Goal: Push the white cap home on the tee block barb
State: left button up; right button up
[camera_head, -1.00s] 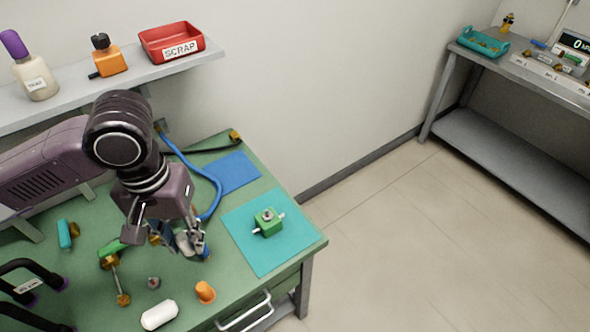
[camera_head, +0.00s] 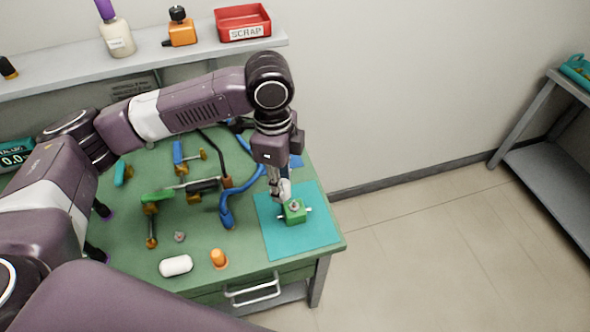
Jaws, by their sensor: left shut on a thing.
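The green tee block (camera_head: 295,215) sits on the teal mat (camera_head: 323,232) near the right front of the bench, with pale barbs sticking out at its sides. My left gripper (camera_head: 281,190) points down just behind and left of the block. It is shut on a small white piece, which looks like the white cap (camera_head: 285,188). The fingers partly hide the cap. The cap is close to the block's left side, but I cannot tell whether it touches the barb. My right gripper is not in view.
On the green bench (camera_head: 210,238) lie a blue hose (camera_head: 227,212), a white cylinder (camera_head: 176,265), an orange cone-like piece (camera_head: 218,257) and several tools. A shelf behind holds bottles and a red scrap bin (camera_head: 243,22). The mat's front is clear.

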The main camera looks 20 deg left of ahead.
pick_arm(q)
jog(key=m, duration=0.1)
jog(key=w+m, duration=0.1)
jog(key=m, duration=0.1)
jog(key=shift+w+d+f+m+p, duration=0.2)
jog(key=shift+w+m+p, duration=0.05)
jog(key=shift+m+p, duration=0.1)
jog(key=w+f+m+p, duration=0.1)
jog(key=m, duration=0.3)
jog(key=w+f+m, duration=0.1)
jog(key=w+m, duration=0.1)
jog(key=m, duration=0.3)
jog(key=w+f+m+p, duration=0.1)
jog(key=m, duration=0.4)
jog(key=shift+w+d+f+m+p, duration=0.1)
jog(key=shift+w+d+m+p, duration=0.15)
jog(key=shift+w+d+p, duration=0.1)
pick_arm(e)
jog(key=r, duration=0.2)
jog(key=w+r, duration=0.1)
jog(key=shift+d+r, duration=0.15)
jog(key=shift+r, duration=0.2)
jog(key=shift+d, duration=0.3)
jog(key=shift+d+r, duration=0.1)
